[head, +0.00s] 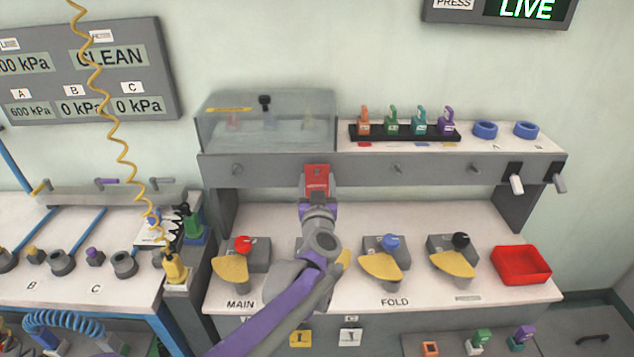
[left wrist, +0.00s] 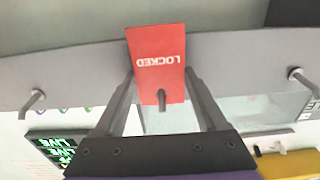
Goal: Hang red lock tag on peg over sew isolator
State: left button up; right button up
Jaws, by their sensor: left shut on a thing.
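The red lock tag (head: 317,178), marked LOCKED, is at the front face of the grey rail (head: 360,172). My left gripper (head: 318,198) is shut on it from below. In the left wrist view the tag (left wrist: 157,62) is upside down between the two fingers (left wrist: 160,92). A short grey peg (left wrist: 162,99) shows at the tag's end there; I cannot tell whether it passes through the tag. My left arm covers most of the sew isolator, between MAIN and FOLD; part of its yellow plate (head: 344,259) shows. My right gripper is not in view.
Other pegs (head: 397,168) stick out of the rail on both sides. A clear cover (head: 265,122) stands above it, beside a black rack (head: 405,133) of coloured padlocks. Isolators with red (head: 242,243), blue (head: 391,242) and black knobs stand below. A red tray (head: 521,265) is at right.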

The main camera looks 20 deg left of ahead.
pick_arm(q)
jog(key=o, duration=1.1)
jog(key=shift+c, duration=0.2)
jog(key=s+d+f+m+g+h+p, duration=0.1)
jog(key=s+d+m+h, duration=0.25)
jog(key=s, duration=0.55)
jog(key=s+d+m+g+h+p, duration=0.1)
jog(key=s+d+m+g+h, duration=0.1)
jog(key=s+d+h, duration=0.5)
jog(key=s+a+f+n+g+y+p, duration=0.1)
jog(key=s+a+f+g, duration=0.3)
jog(key=s, duration=0.6)
jog(key=s+a+f+n+g+y+p, duration=0.1)
jog(key=s+a+f+g+y, duration=0.3)
jog(key=s+f, duration=0.5)
jog(key=shift+s+a+g+p, duration=0.5)
jog(key=shift+s+a, duration=0.65)
jog(key=shift+a, duration=0.1)
jog(key=shift+r+y, duration=0.1)
jog(key=shift+y, duration=0.15)
